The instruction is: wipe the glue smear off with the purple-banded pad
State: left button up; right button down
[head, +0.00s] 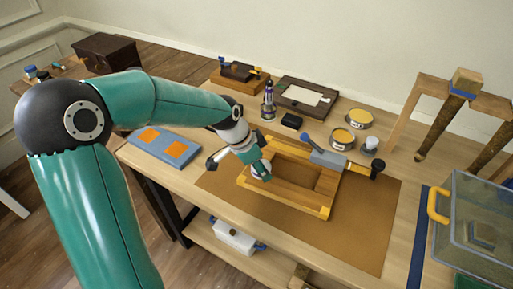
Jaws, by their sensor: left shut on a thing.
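My left gripper (258,166) reaches in over the left end of a yellow-edged wooden frame (325,212). It is shut on a small pale thing (263,177), which the fingers mostly hide. I cannot make out a purple band on it, nor whether it touches the wood. The frame lies on a brown mat (350,235) on the workbench. I cannot make out the glue smear in this view. My right gripper is not in view.
Behind stand tins (359,118), a purple-topped bottle (269,92) and a dark tray (305,97). A blue board with orange squares (165,147) lies left. A clear bin (475,225) stands right.

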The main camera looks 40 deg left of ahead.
pick_arm(q)
notch_tip(320, 180, up, 2)
jog(key=shift+a+p, duration=0.1)
jog(key=shift+p, duration=0.4)
jog(key=shift+r+p, duration=1)
jog(key=shift+r, duration=0.55)
